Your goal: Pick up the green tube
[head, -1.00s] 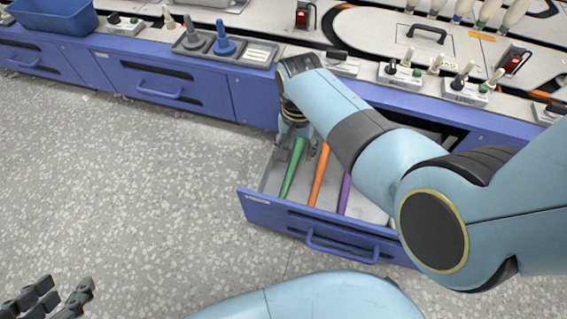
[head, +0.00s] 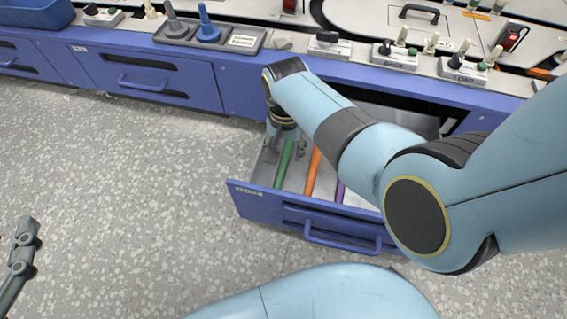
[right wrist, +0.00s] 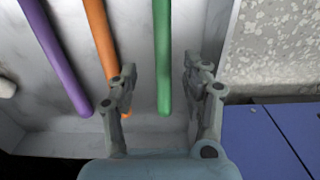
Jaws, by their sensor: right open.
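The green tube (head: 284,164) lies in the open drawer (head: 262,203), leftmost of the tubes in the head view. In the right wrist view the green tube (right wrist: 163,60) runs down between my right gripper's two fingers (right wrist: 160,88). My right gripper (head: 286,152) is open and reaches down into the drawer around the tube's far end; I see gaps on both sides and cannot tell its height above the tube. My left gripper (head: 22,255) is partly visible at the left edge of the head view, away from the drawer.
An orange tube (right wrist: 100,45) lies beside the green one, near the left finger, and a purple tube (right wrist: 55,60) is farther left. The drawer walls stand close around the right gripper. The counter (head: 290,45) above holds spindles and switch boxes. The floor at left is clear.

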